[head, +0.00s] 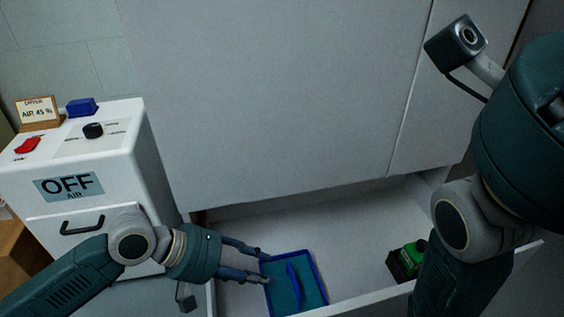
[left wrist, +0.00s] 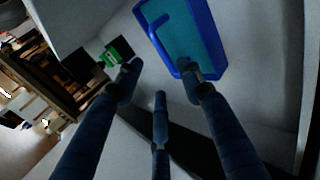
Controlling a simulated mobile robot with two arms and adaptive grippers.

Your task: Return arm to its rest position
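My left gripper (head: 258,264) reaches in from the left, low over the open white drawer (head: 350,215), beside the blue tray (head: 312,270). Its fingers are spread with nothing between them. The left wrist view shows the open fingers (left wrist: 161,78) and the tray (left wrist: 205,35) just beyond them; one fingertip overlaps the tray's edge, and I cannot tell whether they touch. The tray has a teal floor and a raised blue bar. My right arm fills the right side of the head view; its gripper is not in view.
A white cabinet with an "OFF AIR" label (head: 68,186), red switch (head: 27,146), black knob (head: 93,130) and handle (head: 82,224) stands at left. A blue block (head: 82,107) and a sign (head: 38,112) sit on top. A green and black object (head: 404,262) lies in the drawer's right part.

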